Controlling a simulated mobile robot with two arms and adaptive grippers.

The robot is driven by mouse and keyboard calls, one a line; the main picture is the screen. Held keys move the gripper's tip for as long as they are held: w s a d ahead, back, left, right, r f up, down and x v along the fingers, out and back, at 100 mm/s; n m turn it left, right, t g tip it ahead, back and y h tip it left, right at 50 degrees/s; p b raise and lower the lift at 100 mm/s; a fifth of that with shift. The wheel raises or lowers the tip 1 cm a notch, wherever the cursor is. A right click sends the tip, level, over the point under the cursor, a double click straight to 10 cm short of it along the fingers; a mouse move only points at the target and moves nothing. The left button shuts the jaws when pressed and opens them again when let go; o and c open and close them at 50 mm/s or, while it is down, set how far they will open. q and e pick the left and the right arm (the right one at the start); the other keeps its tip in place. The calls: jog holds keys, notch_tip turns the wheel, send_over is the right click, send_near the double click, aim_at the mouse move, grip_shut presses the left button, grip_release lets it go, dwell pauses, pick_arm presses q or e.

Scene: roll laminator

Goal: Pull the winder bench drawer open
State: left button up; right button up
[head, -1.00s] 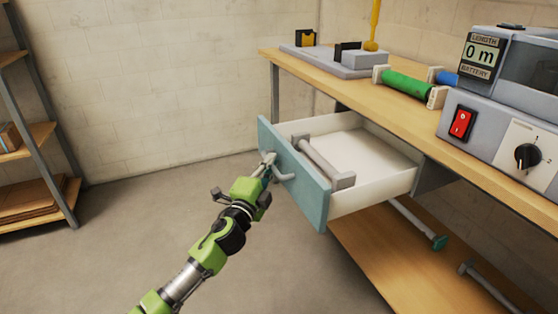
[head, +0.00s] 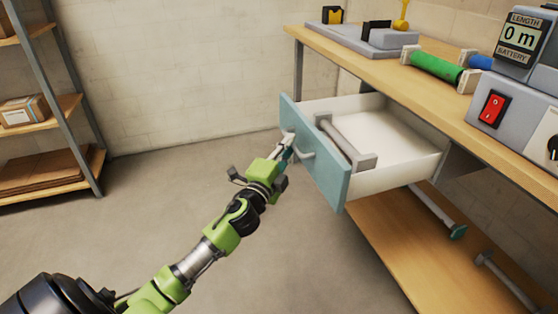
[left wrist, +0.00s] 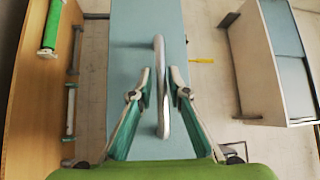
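The winder bench drawer (head: 317,163) has a blue-teal front and white inside walls. It stands well out from under the bench top, and its interior shows. Its grey bar handle (head: 306,154) is on the front; it also shows upright in the left wrist view (left wrist: 161,115). My left gripper (head: 287,146) is at the handle. In the left wrist view, its two fingers (left wrist: 160,75) converge on either side of the bar and look closed on it; the exact contact is hard to see. My right gripper is not in view.
A grey roller bar (head: 340,140) lies in the drawer behind its front. The wooden bench (head: 400,80) carries a green roll (head: 436,66) and a grey machine with a red switch (head: 494,107). A lower shelf (head: 395,240) is below. Shelving (head: 75,100) stands left; floor between is clear.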

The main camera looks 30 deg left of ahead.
pick_arm(q)
jog(key=s+d+f, duration=0.1)
jog(key=s, duration=0.9)
jog(key=shift+d+f, duration=0.15)
